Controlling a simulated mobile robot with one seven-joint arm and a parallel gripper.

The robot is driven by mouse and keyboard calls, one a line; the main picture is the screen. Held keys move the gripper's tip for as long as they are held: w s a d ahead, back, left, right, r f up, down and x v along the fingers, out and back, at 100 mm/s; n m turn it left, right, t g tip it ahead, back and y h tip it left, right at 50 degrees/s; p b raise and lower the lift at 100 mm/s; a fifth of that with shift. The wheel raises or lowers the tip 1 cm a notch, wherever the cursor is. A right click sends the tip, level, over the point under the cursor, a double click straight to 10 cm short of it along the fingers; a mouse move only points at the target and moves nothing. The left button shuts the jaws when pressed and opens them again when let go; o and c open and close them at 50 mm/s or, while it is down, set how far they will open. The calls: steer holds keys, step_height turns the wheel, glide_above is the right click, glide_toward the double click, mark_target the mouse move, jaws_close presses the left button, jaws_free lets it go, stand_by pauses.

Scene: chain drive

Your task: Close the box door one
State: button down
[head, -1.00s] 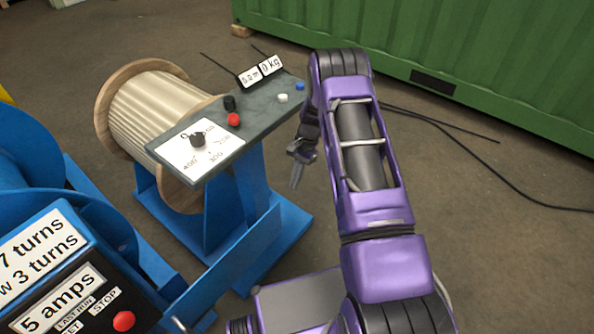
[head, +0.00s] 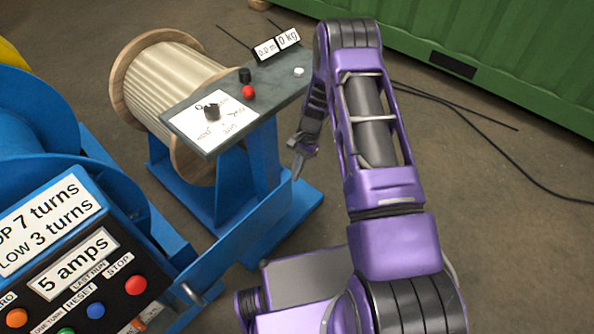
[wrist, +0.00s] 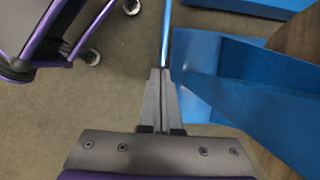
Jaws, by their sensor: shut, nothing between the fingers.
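No box door can be made out in either view. My gripper (head: 298,168) hangs in the head view just right of the blue stand (head: 262,165) under the spool's control panel. In the wrist view my gripper (wrist: 160,78) is shut, its grey fingers together and empty. A narrow blue bar (wrist: 167,32) shows straight beyond the fingertips, and a blue plate (wrist: 215,75) lies close on their right. I cannot tell whether the fingers touch either one.
A wooden cable spool (head: 172,90) stands behind a grey panel (head: 205,110) with buttons and a knob. A blue machine with a control box (head: 75,255) is at left. A green container (head: 480,50) stands behind, black cables (head: 480,155) on the floor. Floor at right is open.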

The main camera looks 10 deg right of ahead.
mark_target(189, 268)
steer(key=s+a, duration=0.8)
steer(key=a, duration=0.3)
steer(key=s+a+p, duration=0.1)
steer(key=s+a, duration=0.7)
steer(key=a, duration=0.3)
steer(key=s+a, duration=0.8)
steer(key=a, duration=0.3)
steer(key=shift+p, duration=0.3)
